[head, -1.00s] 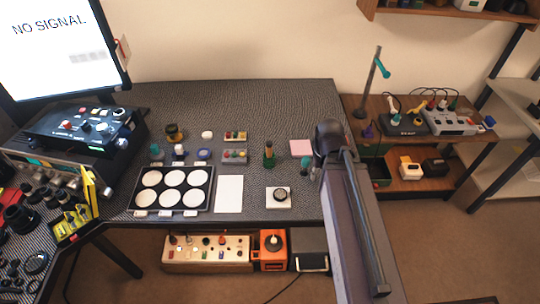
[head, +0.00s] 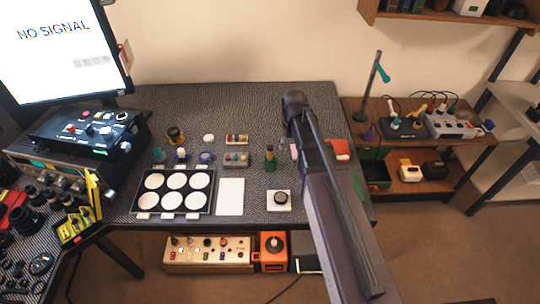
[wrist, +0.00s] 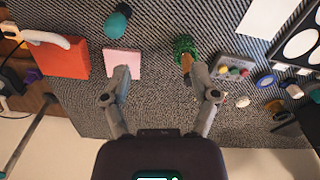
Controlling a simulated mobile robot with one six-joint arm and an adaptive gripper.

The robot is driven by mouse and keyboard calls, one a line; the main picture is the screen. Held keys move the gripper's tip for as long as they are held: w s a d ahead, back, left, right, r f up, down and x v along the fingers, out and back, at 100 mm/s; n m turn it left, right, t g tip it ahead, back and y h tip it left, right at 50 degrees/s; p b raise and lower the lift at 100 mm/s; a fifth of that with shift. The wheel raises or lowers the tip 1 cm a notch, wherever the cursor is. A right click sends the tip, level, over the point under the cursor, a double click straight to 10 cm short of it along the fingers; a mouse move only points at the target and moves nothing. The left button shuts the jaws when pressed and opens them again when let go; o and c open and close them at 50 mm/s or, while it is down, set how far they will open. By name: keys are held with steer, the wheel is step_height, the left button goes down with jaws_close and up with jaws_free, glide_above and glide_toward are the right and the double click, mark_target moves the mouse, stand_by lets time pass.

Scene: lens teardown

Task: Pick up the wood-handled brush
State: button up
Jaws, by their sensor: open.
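The wood-handled brush has green bristles and a brown handle. In the wrist view the brush (wrist: 186,49) is at the upper middle, close to my right-hand fingertip, its handle toward my gripper. In the head view the brush (head: 269,158) is on the dark table, left of my arm. My gripper (wrist: 160,72) is open and empty, its two fingers spread apart. The right-hand finger slightly overlaps the view of the handle; I cannot tell the height gap.
Near the brush are a pink pad (wrist: 122,63), a teal bulb (wrist: 117,22), a button box (wrist: 232,69) and small lens parts. A red-orange box (wrist: 60,60) is farther left in the wrist view. A tray of white discs (head: 212,204) and white sheet (head: 230,197) lie nearby.

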steer(key=r+n+p, duration=0.1)
steer(key=n, duration=0.1)
glide_above(270, 153)
steer(key=w, duration=0.2)
steer(key=shift+s+a+r, duration=0.15)
steer(key=shift+s, duration=0.1)
step_height(270, 153, down, 9)
steer(key=b, duration=0.8)
steer(key=shift+r+b, duration=0.2)
steer(key=shift+b, duration=0.15)
steer(key=shift+f, duration=0.15)
step_height(270, 153, down, 5)
steer(key=b, duration=0.5)
stand_by(0.5)
jaws_close()
